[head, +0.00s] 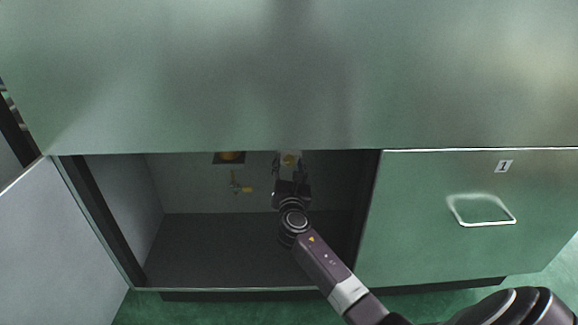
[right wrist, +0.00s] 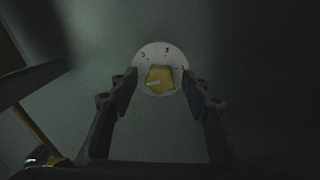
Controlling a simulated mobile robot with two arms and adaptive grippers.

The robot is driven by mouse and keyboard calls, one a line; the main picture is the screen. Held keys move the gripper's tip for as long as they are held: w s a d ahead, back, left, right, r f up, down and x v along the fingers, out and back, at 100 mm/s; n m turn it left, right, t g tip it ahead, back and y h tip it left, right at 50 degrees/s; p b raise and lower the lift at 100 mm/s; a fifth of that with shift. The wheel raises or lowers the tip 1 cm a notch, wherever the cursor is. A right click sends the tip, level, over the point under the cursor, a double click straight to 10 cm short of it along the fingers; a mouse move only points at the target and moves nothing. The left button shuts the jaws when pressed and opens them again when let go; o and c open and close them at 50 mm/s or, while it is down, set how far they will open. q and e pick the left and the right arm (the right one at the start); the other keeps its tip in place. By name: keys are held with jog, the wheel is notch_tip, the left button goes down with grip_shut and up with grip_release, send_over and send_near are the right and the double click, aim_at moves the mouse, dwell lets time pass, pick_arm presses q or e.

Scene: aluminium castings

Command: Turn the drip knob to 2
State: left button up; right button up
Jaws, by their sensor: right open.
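The drip knob (right wrist: 159,80) is a yellow, roughly five-sided knob with a pale pointer mark toward its left. It sits on a round white dial plate (right wrist: 150,52) with small dark marks, too blurred to read surely. In the head view the knob (head: 290,160) shows small at the back of the open cabinet, just beyond my right gripper (head: 290,172). In the right wrist view my right gripper (right wrist: 160,85) is open, its two fingers on either side of the dial. I cannot tell whether they touch it. My left gripper is not in view.
The cabinet (head: 220,250) is open, its door (head: 50,245) swung out to the left. A yellow valve-like fitting (head: 238,184) and a dark square with a yellow part (head: 229,157) are on the back wall. A drawer (head: 450,215) labelled 1 is shut at right.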

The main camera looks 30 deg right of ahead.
jog(key=c, duration=1.2)
